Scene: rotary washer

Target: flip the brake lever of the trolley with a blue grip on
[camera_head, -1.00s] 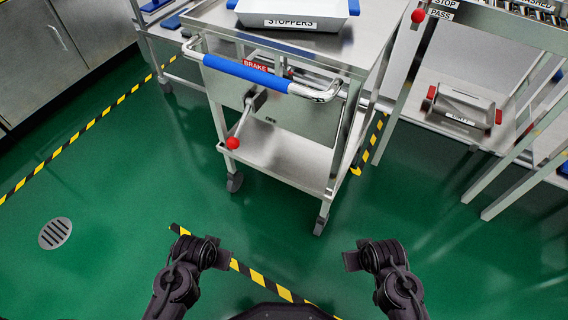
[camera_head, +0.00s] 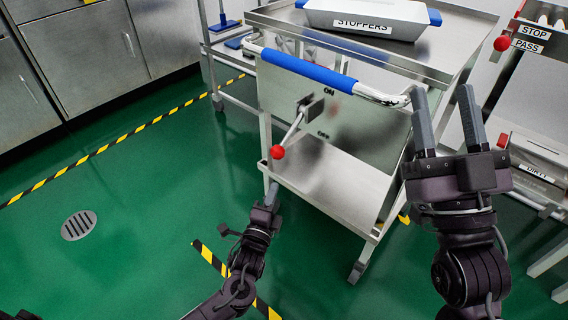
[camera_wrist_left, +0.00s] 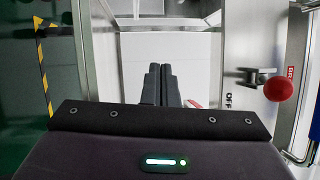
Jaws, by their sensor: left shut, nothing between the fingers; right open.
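The trolley's blue grip (camera_head: 310,68) runs along the top of its front panel. The brake lever (camera_head: 291,131) slants down and left from its pivot, ending in a red knob (camera_head: 277,152). The ON label (camera_head: 328,91) is above and the OFF label (camera_head: 323,134) below. My left gripper (camera_head: 271,190) is shut and empty, just below the knob and apart from it in the picture. In the left wrist view, its closed fingers (camera_wrist_left: 160,72) show left of the red knob (camera_wrist_left: 278,89). My right gripper (camera_head: 444,100) is open and empty, near the handle's right end.
A STOPPERS bin (camera_head: 368,18) sits on the trolley top. At right is a stand with a red knob (camera_head: 502,43) and STOP and PASS labels. Steel cabinets (camera_head: 85,55) line the left. Green floor (camera_head: 140,170) with a drain is free at left.

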